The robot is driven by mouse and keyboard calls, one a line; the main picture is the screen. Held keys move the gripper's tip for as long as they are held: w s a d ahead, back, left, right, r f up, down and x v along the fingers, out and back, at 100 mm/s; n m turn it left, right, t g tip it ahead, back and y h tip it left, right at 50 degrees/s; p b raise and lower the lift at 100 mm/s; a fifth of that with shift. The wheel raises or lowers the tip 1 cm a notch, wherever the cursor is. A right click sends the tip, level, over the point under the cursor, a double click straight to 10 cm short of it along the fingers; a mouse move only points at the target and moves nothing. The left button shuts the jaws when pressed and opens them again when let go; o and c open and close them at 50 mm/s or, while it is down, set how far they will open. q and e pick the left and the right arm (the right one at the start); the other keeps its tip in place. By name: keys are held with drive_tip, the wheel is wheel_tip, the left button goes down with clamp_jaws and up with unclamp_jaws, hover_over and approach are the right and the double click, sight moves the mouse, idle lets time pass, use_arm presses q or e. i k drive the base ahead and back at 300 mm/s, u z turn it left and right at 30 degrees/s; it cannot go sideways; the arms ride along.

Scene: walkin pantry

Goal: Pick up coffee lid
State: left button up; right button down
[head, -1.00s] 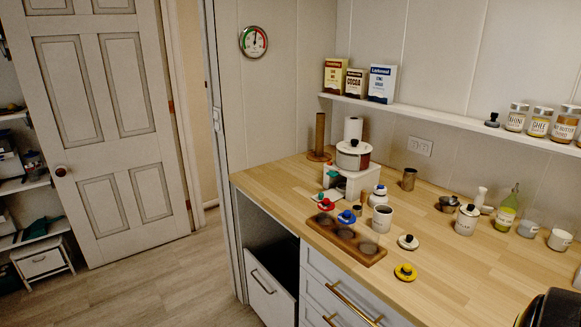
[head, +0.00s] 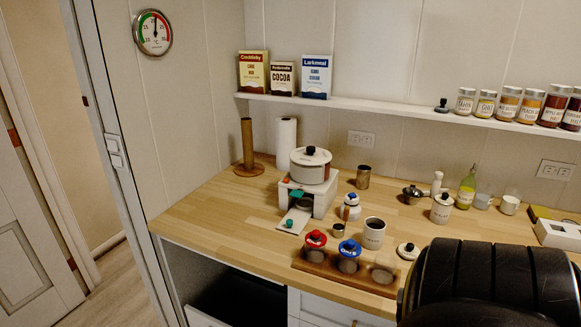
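A round white lid with a black knob (head: 408,250) lies on the wooden counter; it looks like the coffee lid, but no writing on it can be read. Just left of it stands an open white canister (head: 374,232) with a dark inside and a small label I cannot read clearly. A similar white canister (head: 441,210) farther back right wears a lid with a black knob. Neither gripper shows. A large black part, likely of my own arm, fills the lower right and covers the counter close to the lid's right.
A wooden holder (head: 330,274) at the counter's front edge bears jars under a red lid (head: 315,239) and a blue lid (head: 350,248). A white stand with a pot (head: 310,165) is behind. Several jars line the wall shelf (head: 400,109).

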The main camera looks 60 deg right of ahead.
sight(408, 251)
drive_tip(key=z, duration=1.05)
drive_tip(key=i, duration=1.05)
drive_tip(key=z, duration=2.4)
